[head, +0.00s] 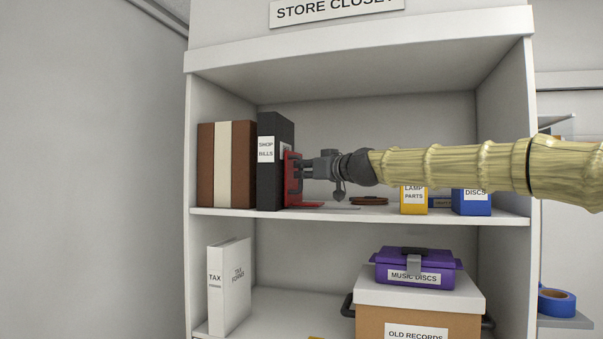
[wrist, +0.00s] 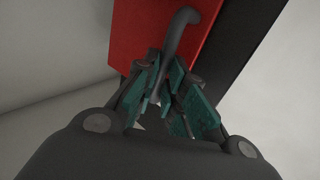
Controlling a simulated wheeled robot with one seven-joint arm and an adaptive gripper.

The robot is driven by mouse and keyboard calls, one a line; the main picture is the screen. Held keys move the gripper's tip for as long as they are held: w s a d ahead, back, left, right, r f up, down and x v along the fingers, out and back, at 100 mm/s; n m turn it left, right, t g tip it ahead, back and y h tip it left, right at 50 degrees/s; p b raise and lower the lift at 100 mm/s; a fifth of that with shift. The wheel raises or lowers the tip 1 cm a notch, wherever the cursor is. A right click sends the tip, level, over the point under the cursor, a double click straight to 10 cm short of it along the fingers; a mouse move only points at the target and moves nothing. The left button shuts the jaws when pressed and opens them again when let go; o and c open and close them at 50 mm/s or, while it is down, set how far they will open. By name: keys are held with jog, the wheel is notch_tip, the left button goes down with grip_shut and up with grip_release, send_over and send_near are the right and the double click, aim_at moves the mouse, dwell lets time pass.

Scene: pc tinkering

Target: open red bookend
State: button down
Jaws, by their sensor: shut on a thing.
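The red bookend (head: 289,172) stands on the upper shelf, its upright plate against the right side of the black "SHOP BILLS" binder (head: 274,187). Its flat foot lies along the shelf to the right. My gripper (head: 300,171) reaches in from the right at the plate. In the wrist view, the red plate (wrist: 150,38) fills the top middle, with the black binder (wrist: 245,45) behind it. A grey curved handle (wrist: 178,45) stands out from the plate. My gripper's teal-padded fingers (wrist: 172,98) are closed around the handle's lower part.
A brown and cream book block (head: 212,165) stands left of the binder. A brown disc-like item (head: 369,201), a yellow "LAMP PARTS" box (head: 413,203) and a blue "DISCS" box (head: 471,204) sit to the right, below my arm. The shelf's right wall (head: 508,125) is near my arm.

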jog(key=s+d+b, duration=0.2)
jog(key=d+b, duration=0.1)
jog(key=d, duration=0.4)
jog(key=shift+f, duration=0.35)
jog(key=shift+s, duration=0.1)
jog(key=c, duration=1.7)
grip_release()
jog(key=shift+o, duration=1.1)
jog(key=shift+w, duration=0.2)
jog(key=v, duration=1.2)
jog(key=shift+d, duration=0.15)
